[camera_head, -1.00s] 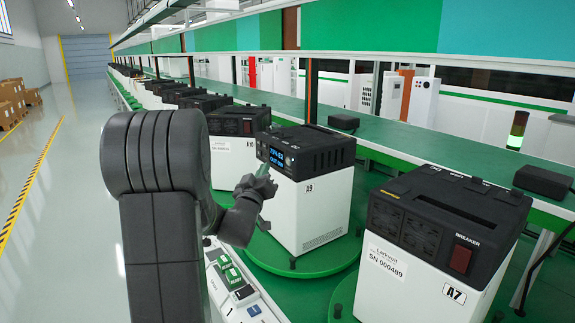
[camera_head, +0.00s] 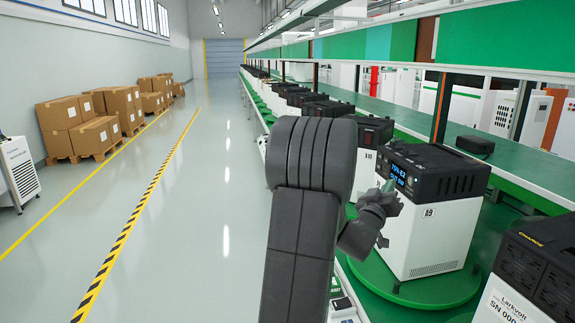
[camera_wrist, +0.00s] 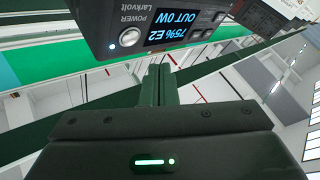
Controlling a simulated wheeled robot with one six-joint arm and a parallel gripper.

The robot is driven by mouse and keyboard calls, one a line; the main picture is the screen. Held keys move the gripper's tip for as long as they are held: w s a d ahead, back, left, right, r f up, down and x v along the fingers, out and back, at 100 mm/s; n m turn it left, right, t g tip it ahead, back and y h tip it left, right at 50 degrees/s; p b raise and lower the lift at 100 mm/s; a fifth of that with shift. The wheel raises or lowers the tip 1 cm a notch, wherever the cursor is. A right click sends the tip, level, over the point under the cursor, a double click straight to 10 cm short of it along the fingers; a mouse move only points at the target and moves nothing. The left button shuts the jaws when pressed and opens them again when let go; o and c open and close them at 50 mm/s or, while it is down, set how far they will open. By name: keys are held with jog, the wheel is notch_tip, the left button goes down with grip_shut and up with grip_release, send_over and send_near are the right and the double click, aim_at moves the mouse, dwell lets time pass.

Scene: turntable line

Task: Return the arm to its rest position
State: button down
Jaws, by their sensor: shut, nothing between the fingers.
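My arm (camera_head: 305,190) rises in the middle of the head view, bent at the elbow. My gripper (camera_head: 389,184) is beyond it, just in front of the unit labelled A9 (camera_head: 432,235), a white box with a black top on a green turntable (camera_head: 420,290). In the wrist view my gripper (camera_wrist: 157,82) is shut and empty, its fingers pointing towards the unit's dark front panel (camera_wrist: 190,22). The panel's blue display reads 75% E2 and OUT 0W, beside a lit power button (camera_wrist: 129,37). I cannot tell whether the fingertips touch the unit.
Another unit (camera_head: 540,275) stands at the near right, and more units line the bench behind A9. A shelf with green panels (camera_head: 365,42) runs above. The grey floor (camera_head: 200,220) on the left is clear up to the striped line, with stacked cartons (camera_head: 92,135) by the wall.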

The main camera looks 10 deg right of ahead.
jog(key=shift+a+r+p, duration=0.35)
jog(key=shift+a+p, duration=0.1)
jog(key=shift+p, duration=1.2)
jog(key=shift+s+a+f+b, duration=0.15)
jog(key=shift+a+b, duration=0.25)
jog(key=shift+a, duration=0.85)
jog(key=shift+s+a+f+b, duration=0.1)
jog(key=shift+a+b, duration=0.25)
jog(key=shift+a, duration=0.9)
jog(key=shift+d, duration=0.1)
jog(key=d+b, duration=0.1)
jog(key=d, duration=0.4)
jog(key=shift+w+f+b, duration=0.2)
jog(key=shift+b, duration=0.2)
